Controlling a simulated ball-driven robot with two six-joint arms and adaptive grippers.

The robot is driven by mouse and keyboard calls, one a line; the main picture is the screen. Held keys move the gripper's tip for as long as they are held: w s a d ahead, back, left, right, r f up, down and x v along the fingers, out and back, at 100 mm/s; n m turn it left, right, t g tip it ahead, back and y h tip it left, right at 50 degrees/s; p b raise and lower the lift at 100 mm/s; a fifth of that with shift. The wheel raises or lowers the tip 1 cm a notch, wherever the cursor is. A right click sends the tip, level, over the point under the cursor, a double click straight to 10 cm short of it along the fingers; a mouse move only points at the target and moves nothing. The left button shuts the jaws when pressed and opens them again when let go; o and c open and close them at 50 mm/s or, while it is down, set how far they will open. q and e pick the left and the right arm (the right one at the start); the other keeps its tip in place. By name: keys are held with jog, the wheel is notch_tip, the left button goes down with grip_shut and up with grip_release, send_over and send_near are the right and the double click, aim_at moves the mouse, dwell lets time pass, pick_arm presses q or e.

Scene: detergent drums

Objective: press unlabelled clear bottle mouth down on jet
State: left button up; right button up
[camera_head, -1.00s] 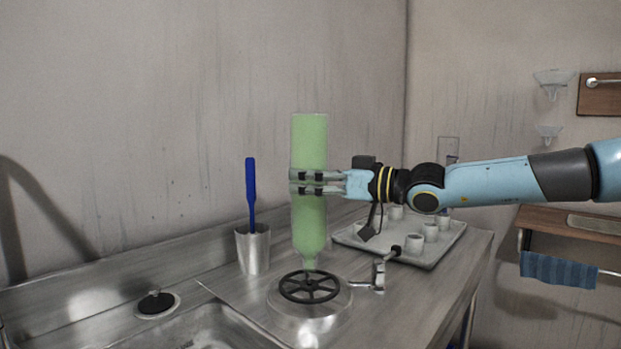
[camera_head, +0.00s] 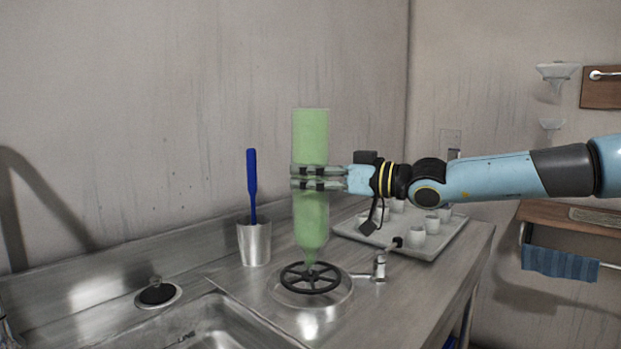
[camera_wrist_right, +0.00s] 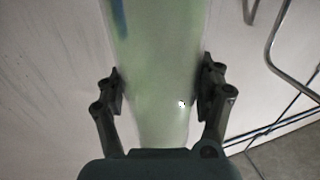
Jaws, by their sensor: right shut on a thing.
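A green-tinted, see-through bottle (camera_head: 311,130) without a label is upside down, its neck pointing down. My right gripper (camera_head: 306,178) is shut around its middle from the right. In the right wrist view the bottle (camera_wrist_right: 160,60) stands between the two fingers of the gripper (camera_wrist_right: 162,92). The jet is a black spoked wheel (camera_head: 310,278) on a round metal base (camera_head: 312,303). The bottle's mouth is at the wheel's centre; I cannot tell whether it touches or how far it is pressed. My left gripper is out of view.
A metal cup (camera_head: 254,243) with a blue brush handle (camera_head: 251,187) stands left of the bottle. A tray (camera_head: 440,247) of several white cups is behind right. A small tap (camera_head: 380,266) stands right of the wheel. A sink (camera_head: 205,325) lies front left.

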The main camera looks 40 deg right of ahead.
aim_at(312, 140)
jog(key=shift+f+b, duration=1.25)
jog(key=shift+f, duration=0.35)
dwell(1.1)
jog(key=shift+r+p, duration=1.95)
jog(key=shift+r, duration=0.4)
notch_tip(312, 140, up, 5)
jog(key=p, duration=0.4)
jog(key=shift+p, duration=0.3)
jog(key=shift+f, duration=0.1)
